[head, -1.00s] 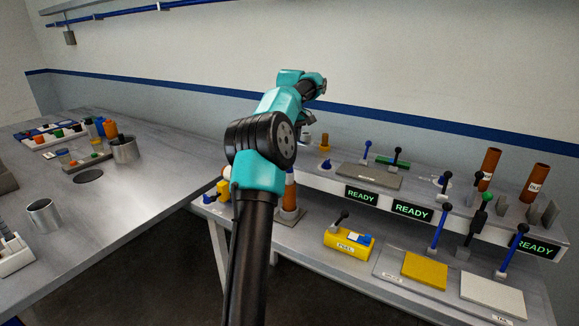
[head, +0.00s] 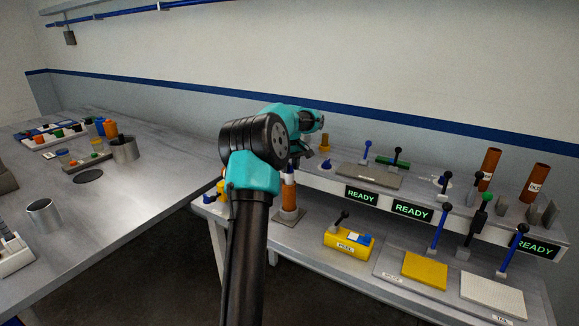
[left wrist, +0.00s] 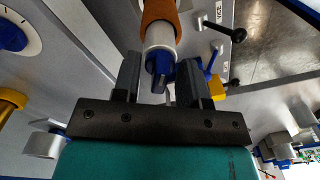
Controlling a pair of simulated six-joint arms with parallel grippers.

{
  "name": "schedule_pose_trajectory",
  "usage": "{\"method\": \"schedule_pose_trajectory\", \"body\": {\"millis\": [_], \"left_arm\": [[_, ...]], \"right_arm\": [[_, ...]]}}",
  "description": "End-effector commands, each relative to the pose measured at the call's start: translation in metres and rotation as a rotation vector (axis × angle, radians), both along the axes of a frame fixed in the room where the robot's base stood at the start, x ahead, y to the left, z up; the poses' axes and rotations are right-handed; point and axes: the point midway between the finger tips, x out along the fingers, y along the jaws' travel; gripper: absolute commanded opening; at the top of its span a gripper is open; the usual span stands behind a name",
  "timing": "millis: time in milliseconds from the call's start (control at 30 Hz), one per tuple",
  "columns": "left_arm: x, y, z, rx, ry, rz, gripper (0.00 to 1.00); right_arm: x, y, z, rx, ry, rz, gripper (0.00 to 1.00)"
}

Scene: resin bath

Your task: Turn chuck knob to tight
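The chuck knob appears to be the small blue knob (left wrist: 160,64) at the end of a white collar and orange cylinder (left wrist: 160,14) in the left wrist view. In the head view the orange and white cylinder (head: 289,196) stands upright on a brown base, its top partly hidden by my arm. My left gripper (left wrist: 160,72) is open, with one dark finger on each side of the blue knob. A gap shows at the left finger; I cannot tell if the right finger touches. In the head view the left gripper (head: 297,158) is above the cylinder, largely hidden. My right gripper is not in view.
A shelf of stations with several blue and black levers, READY displays (head: 362,195) and a yellow box (head: 348,243) stands to the right. A white dial (left wrist: 16,36) shows beside the gripper. The grey bench (head: 120,215) at left has a metal cup (head: 44,217) and trays.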

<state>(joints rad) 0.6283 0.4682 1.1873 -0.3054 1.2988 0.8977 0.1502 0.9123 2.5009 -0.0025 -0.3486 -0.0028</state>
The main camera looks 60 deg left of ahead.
Motion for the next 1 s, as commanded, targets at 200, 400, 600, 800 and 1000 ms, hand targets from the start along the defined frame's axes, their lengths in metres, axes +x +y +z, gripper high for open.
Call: {"method": "schedule_pose_trajectory", "body": {"millis": [200,400,600,800,1000], "left_arm": [[0.0001,0.0000,0.0004,0.000,0.000,0.000,0.27],[0.0001,0.0000,0.0006,0.000,0.000,0.000,0.08],[0.0001,0.0000,0.0006,-0.001,-0.001,-0.033,0.06],[0.0001,0.0000,0.0004,-0.003,-0.001,-0.095,0.06],[0.0001,0.0000,0.0004,-0.004,0.000,-0.095,0.06]], "right_arm": [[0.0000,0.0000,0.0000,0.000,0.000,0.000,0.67],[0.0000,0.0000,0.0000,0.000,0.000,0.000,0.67],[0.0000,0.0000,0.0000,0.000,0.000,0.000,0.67],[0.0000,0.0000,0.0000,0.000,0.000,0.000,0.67],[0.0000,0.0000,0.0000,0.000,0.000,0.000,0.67]]}}
